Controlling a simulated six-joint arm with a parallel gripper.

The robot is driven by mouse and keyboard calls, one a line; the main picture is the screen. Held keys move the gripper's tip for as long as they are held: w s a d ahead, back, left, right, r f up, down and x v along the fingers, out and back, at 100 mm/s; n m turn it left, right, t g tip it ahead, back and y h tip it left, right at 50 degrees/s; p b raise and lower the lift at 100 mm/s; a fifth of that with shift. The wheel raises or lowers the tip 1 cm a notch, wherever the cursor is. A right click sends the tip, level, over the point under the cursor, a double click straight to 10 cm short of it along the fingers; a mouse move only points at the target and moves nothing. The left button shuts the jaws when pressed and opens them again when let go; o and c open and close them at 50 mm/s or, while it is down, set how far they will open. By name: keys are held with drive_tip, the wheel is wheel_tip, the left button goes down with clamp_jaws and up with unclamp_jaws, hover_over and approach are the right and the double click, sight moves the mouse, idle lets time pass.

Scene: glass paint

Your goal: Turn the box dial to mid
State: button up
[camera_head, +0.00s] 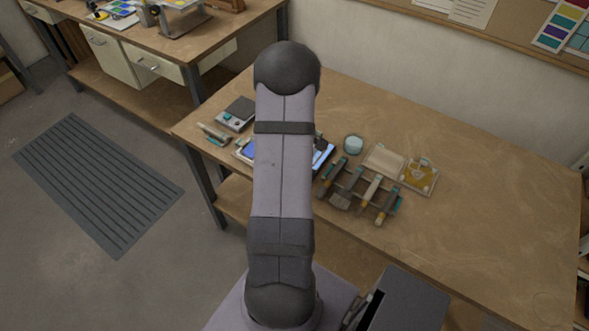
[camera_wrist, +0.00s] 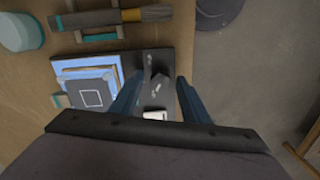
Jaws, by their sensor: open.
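In the head view a small dark grey box (camera_head: 235,113) with a paler face and teal marks sits at the table's left end. A dial cannot be made out on it at this size. In the wrist view my gripper (camera_wrist: 161,80) is open, its two blue fingers apart and pointing down over a black board (camera_wrist: 158,57). Small dark raised parts and pale marks show on the board between the fingers. I cannot tell whether one is the dial, or whether anything touches the fingers. In the head view my arm hides the gripper.
A blue-framed stack with a dark square (camera_wrist: 92,98) lies left of the fingers. A teal-white jar (camera_head: 353,144), brushes on a rack (camera_head: 360,189) and a pale tray (camera_head: 383,160) stand to the right. The table's right half is clear.

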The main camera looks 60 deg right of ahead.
drive_tip(key=shift+c, duration=0.3)
drive_tip(key=c, duration=1)
drive_tip(key=shift+m, duration=0.3)
drive_tip(key=m, duration=1.1)
drive_tip(key=o, duration=1.1)
drive_tip(key=shift+c, duration=0.2)
